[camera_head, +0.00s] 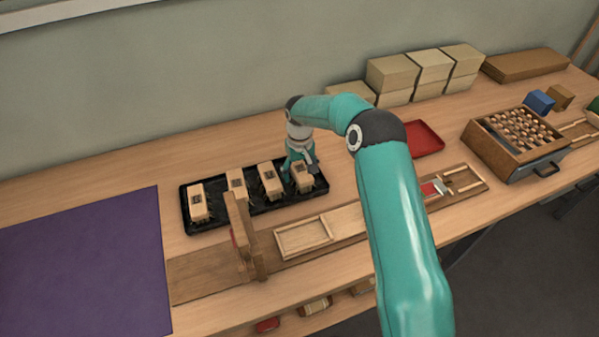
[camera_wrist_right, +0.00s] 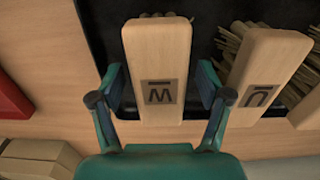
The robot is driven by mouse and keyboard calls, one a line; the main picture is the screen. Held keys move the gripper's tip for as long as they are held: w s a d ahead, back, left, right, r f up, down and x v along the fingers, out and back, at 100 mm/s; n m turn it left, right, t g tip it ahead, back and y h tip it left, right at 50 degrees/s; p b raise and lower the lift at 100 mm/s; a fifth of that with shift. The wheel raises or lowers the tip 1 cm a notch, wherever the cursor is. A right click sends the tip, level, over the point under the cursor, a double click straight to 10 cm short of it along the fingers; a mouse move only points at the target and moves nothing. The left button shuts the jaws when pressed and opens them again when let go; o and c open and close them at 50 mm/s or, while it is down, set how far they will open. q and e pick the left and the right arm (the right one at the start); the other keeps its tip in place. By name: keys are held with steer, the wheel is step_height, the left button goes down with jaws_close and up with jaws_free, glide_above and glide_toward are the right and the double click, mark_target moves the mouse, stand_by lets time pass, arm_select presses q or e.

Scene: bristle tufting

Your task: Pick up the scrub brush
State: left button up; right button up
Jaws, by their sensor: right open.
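Several scrub brushes with pale wooden blocks and bristles stand in a black tray (camera_head: 238,211). The rightmost scrub brush (camera_head: 304,178) is at the tray's right end, with my right gripper (camera_head: 298,163) at it. In the right wrist view, this brush's block (camera_wrist_right: 157,55) bears a dark square mark and lies between the two open fingers of my right gripper (camera_wrist_right: 160,85). Gaps show on both sides of the block. A neighbouring brush (camera_wrist_right: 268,65) is close beside one finger. The other brushes include one at the far left (camera_head: 200,201). My left gripper is not in view.
A wooden upright (camera_head: 240,235) stands in front of the tray. A purple mat (camera_head: 85,265) lies at left. A red tray (camera_head: 424,138), stacked boxes (camera_head: 392,74) and a wooden case (camera_head: 515,140) are at right. My right arm covers part of the bench.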

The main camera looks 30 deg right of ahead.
mark_target(300, 168)
steer(key=c, duration=1.3)
step_height(300, 168, up, 20)
steer(key=shift+b, duration=0.4)
steer(key=o, duration=0.6)
steer(key=c, duration=0.4)
steer(key=shift+c, duration=0.2)
